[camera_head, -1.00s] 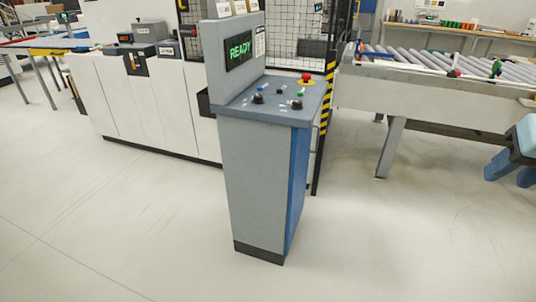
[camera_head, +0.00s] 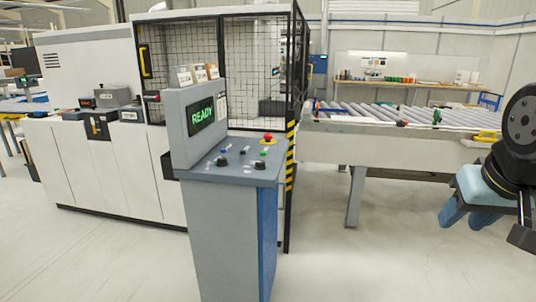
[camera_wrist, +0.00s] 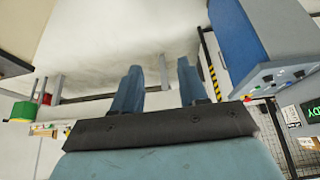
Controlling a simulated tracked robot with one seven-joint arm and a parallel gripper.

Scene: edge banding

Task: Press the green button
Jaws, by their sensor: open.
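The green button (camera_head: 263,153) is a small round cap on the sloped top of a grey and blue control console (camera_head: 229,230). A red mushroom button (camera_head: 268,139) on a yellow base sits just behind it. A blue button (camera_head: 223,151) and several black knobs share the panel. The console screen (camera_head: 201,115) reads READY in green. My gripper (camera_head: 467,213) is at the right edge of the head view, well to the right of the console, pointing down. In the wrist view its two blue fingers (camera_wrist: 159,66) are apart with nothing between them.
A roller conveyor (camera_head: 385,118) on grey legs stands behind and right of the console. A mesh guard (camera_head: 191,52) with a yellow-black striped post is directly behind it. White machine cabinets (camera_head: 105,165) stand to the left. The floor (camera_head: 340,265) between console and gripper is clear.

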